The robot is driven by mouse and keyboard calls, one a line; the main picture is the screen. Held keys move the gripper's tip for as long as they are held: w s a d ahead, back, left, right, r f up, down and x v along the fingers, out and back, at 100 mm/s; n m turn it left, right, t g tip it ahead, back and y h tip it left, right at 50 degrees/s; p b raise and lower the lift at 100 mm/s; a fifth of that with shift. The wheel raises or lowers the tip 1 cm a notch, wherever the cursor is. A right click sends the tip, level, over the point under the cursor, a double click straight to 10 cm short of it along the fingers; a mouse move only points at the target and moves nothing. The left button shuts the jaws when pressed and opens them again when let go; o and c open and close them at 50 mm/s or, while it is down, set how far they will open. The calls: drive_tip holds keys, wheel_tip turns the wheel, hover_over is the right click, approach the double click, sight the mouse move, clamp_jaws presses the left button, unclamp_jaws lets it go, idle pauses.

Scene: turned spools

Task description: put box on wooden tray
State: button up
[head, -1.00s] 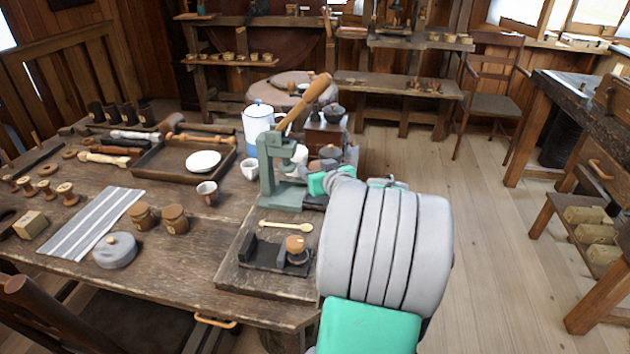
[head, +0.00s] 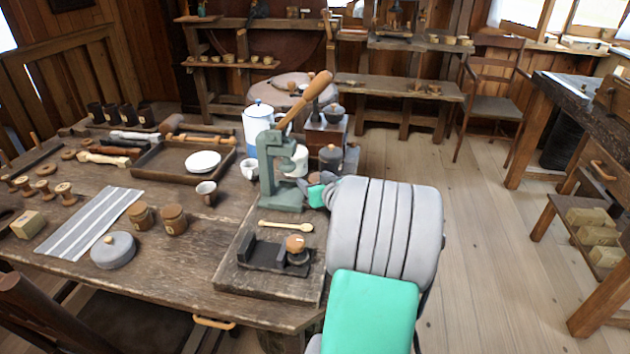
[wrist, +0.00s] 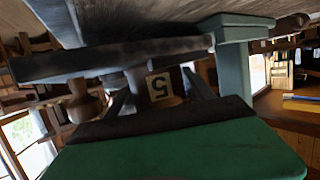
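A small tan box (head: 29,224) sits on the left part of the workbench, left of a striped cloth, in the head view. The wooden tray (head: 150,173) is dark brown with a raised rim. My gripper (head: 318,193) is only partly visible beside the green lever press, far to the right of box and tray. My arm hides much of it, and its fingers cannot be made out. Neither box nor tray can be identified in the wrist view.
The green press (head: 280,165) with its raised wooden handle stands between my gripper and the tray. A mug (head: 206,192), two jars (head: 173,219), a grey lidded pot (head: 113,250) and the striped cloth (head: 92,222) occupy the bench. Bare wood shows in front of the jars.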

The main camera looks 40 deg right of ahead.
drive_tip(key=shift+o, duration=1)
drive_tip(key=shift+r, duration=0.15)
